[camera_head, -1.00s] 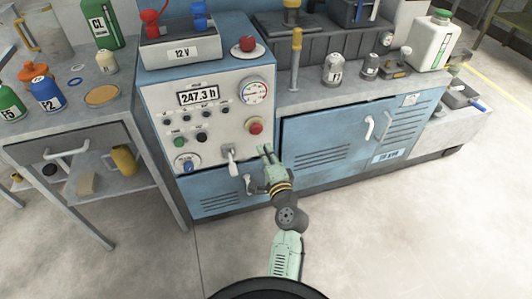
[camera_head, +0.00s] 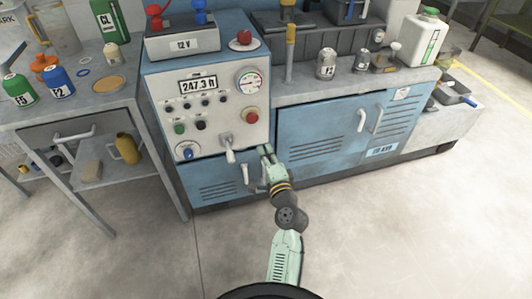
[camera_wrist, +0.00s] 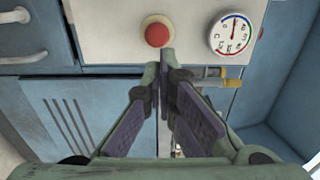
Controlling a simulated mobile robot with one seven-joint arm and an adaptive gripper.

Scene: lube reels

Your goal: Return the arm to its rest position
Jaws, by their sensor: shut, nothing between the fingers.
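My arm reaches up from the bottom of the head view, and my gripper (camera_head: 267,150) points at the front of the blue cabinet, just right of the control panel's lower edge. In the wrist view my gripper (camera_wrist: 167,62) has its two fingers drawn together at the tips, with nothing between them. The red button (camera_wrist: 158,34) on the panel lies just beyond the fingertips in that view. I cannot tell from these frames whether the fingertips touch the cabinet.
A blue cabinet (camera_head: 330,135) with handles stands right. A side table (camera_head: 70,108) with bottles stands left. The floor (camera_head: 400,230) in front is clear.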

